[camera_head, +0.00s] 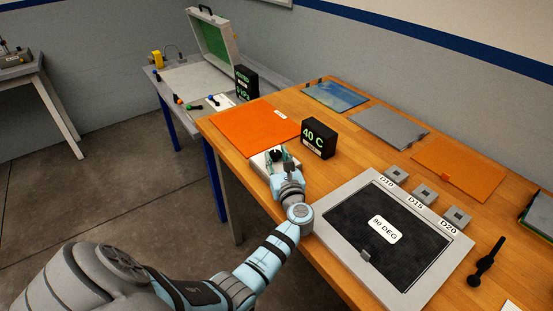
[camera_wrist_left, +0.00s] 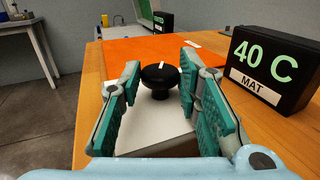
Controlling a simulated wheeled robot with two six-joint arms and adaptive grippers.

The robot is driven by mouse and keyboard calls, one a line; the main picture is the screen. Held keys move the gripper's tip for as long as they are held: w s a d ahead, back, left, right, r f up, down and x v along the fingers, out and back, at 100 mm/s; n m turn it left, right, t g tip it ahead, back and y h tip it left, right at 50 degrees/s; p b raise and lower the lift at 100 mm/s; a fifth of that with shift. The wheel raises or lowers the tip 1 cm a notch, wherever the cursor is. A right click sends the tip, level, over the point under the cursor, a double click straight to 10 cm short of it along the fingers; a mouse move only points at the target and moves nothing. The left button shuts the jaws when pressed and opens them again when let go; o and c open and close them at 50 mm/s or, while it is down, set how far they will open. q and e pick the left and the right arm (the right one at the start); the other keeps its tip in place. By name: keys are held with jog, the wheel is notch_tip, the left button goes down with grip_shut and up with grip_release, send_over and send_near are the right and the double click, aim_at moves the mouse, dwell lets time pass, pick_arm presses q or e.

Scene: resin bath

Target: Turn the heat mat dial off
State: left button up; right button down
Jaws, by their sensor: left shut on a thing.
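The heat mat dial (camera_wrist_left: 160,82) is a round black knob with a white pointer line, which points roughly away from me in the left wrist view. It stands on a pale box (camera_wrist_left: 146,130) at the near edge of the orange heat mat (camera_head: 250,124). My left gripper (camera_wrist_left: 159,76) is shut on the dial, with one teal finger pad on each side of it. In the head view the left gripper (camera_head: 279,160) largely covers the dial. A black display (camera_head: 318,138) beside it reads 40 C, with a MAT label. My right gripper is not in view.
To the right lies a grey-framed dark panel (camera_head: 345,220) labelled 90 DEG, with blocks marked D10, D15 and D20 behind it. Several flat sheets lie along the back. A black tool (camera_head: 486,262) lies at the right. An open case (camera_head: 212,62) stands on the far table.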

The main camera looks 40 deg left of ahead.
pick_arm(q)
jog(key=shift+f, duration=0.1)
jog(key=o, duration=1.1)
jog(key=v, duration=0.7)
jog(key=shift+s+d, duration=0.15)
jog(key=shift+d, duration=0.1)
jog(key=shift+a, duration=0.1)
